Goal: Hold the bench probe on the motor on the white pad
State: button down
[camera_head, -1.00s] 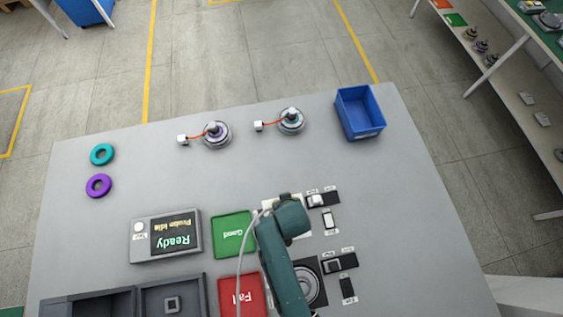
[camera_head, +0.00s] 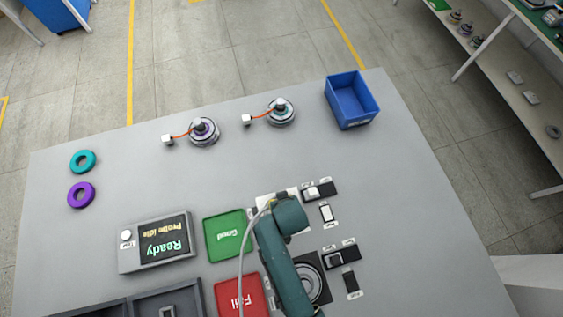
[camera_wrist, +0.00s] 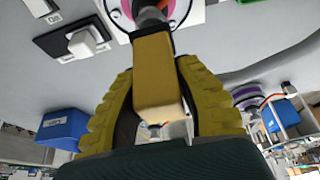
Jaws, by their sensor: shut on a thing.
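My gripper (camera_wrist: 155,76) has its yellow fingers shut on the bench probe (camera_wrist: 156,50), a tan block-shaped handle with a dark end pointing at a motor (camera_wrist: 178,8). The motor, with a pink-purple ring, is cut off by the top edge of the wrist view. The probe's end overlaps it there; I cannot tell whether they touch. The motor sits on the white pad (camera_wrist: 203,12). In the head view the white pad (camera_head: 264,199) is mostly covered by my arm, which hides the gripper, probe and motor. The tester screen (camera_head: 163,240) reads "Ready, Probe idle".
Green Good tray (camera_head: 213,237) and red Fail tray (camera_head: 227,297) lie left of my arm. Switch blocks (camera_head: 320,190) lie right of it. Two motors (camera_head: 204,131) (camera_head: 280,112) with orange leads and a blue bin (camera_head: 350,100) stand behind. The table's middle is clear.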

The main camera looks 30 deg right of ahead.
jog(key=shift+f, duration=0.7)
dwell(1.3)
jog(key=shift+r, duration=0.1)
notch_tip(320, 180, up, 6)
jog(key=p, duration=0.5)
jog(key=shift+r+p, duration=0.1)
jog(key=shift+p, duration=0.25)
dwell(1.0)
